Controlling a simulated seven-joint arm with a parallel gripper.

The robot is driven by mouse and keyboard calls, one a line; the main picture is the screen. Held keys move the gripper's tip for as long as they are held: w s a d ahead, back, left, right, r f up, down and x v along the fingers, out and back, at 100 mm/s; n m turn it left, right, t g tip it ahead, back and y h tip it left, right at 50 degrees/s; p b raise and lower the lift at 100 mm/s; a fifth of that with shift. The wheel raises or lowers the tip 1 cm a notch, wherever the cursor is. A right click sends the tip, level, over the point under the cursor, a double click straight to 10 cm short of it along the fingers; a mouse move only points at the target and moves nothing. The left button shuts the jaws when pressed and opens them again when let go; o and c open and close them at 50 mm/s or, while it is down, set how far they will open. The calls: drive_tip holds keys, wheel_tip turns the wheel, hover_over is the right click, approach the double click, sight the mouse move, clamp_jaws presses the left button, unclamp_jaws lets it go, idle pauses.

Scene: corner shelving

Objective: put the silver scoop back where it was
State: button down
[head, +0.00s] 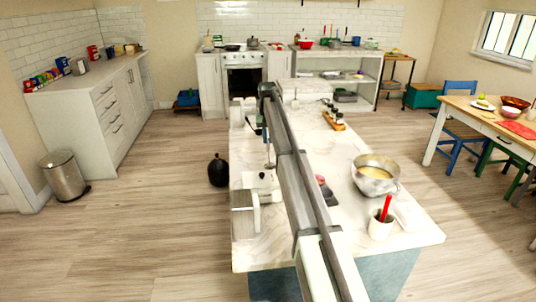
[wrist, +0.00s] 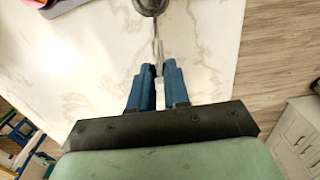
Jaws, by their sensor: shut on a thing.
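My gripper (wrist: 159,72) has blue fingers, closed around the thin handle of the silver scoop (wrist: 150,5) in the wrist view. The scoop's rounded grey end lies beyond the fingertips and is cut off by the top edge. Behind it is the white marble top, but I cannot tell whether the scoop touches it. In the head view my arm crosses the marble island (head: 410,243) lengthwise. A thin silver shape, seemingly the scoop (head: 270,164), hangs left of the arm over the island. The gripper is hard to make out there.
A metal mixing bowl (head: 365,187) with yellowish contents stands right of my arm, near a white crock (head: 379,231) holding a red utensil. A small wooden rack (head: 334,124) sits farther back.

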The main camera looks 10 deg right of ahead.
sight(268, 149)
drive_tip(key=shift+f, duration=3)
drive_tip(key=c, duration=1.1)
unclamp_jaws()
wheel_tip(268, 149, up, 12)
drive_tip(key=shift+w+r, duration=0.15)
drive_tip(key=shift+d, duration=0.1)
